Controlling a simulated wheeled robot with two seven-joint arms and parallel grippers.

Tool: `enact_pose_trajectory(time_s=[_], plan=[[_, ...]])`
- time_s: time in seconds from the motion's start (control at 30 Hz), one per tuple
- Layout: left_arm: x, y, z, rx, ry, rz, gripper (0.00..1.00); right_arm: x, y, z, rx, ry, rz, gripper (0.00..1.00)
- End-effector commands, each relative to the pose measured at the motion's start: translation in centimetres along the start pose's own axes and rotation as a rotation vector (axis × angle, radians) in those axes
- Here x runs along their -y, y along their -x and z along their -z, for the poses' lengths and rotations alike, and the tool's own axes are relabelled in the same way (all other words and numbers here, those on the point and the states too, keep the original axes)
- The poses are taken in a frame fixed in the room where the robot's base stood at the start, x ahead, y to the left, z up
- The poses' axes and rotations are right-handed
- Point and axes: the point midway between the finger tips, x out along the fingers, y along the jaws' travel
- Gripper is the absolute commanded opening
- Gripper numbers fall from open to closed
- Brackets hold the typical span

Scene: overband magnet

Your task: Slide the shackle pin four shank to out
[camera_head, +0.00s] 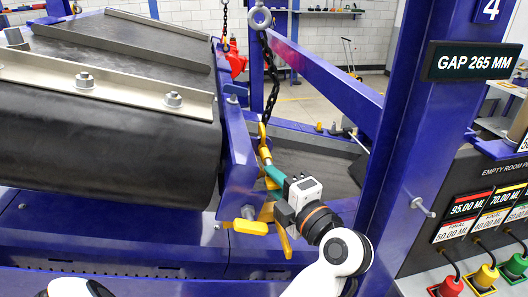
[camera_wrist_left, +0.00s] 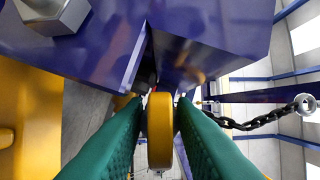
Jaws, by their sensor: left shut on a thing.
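The bar stands close to a blue frame edge. The pin's shank and its hole are hidden. My right gripper is out of view.
A blue bracket (camera_head: 238,165) and a yellow handle (camera_head: 250,227) are close to my gripper. The dark belt drum (camera_head: 110,140) fills the left. A blue post (camera_head: 420,120) with a "GAP 265 MM" display (camera_head: 472,62) stands right. The wrist view also shows the chain (camera_wrist_left: 260,120).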

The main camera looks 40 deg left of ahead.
Motion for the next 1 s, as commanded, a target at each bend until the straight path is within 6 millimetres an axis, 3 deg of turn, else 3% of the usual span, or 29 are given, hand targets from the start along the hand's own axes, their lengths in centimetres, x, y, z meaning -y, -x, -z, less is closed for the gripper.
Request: enact_pose_trajectory(time_s=[1.0], plan=[[-0.2,2.9,-1.1,0.0,-0.003,-0.006,0.0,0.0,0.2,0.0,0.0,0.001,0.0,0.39]])
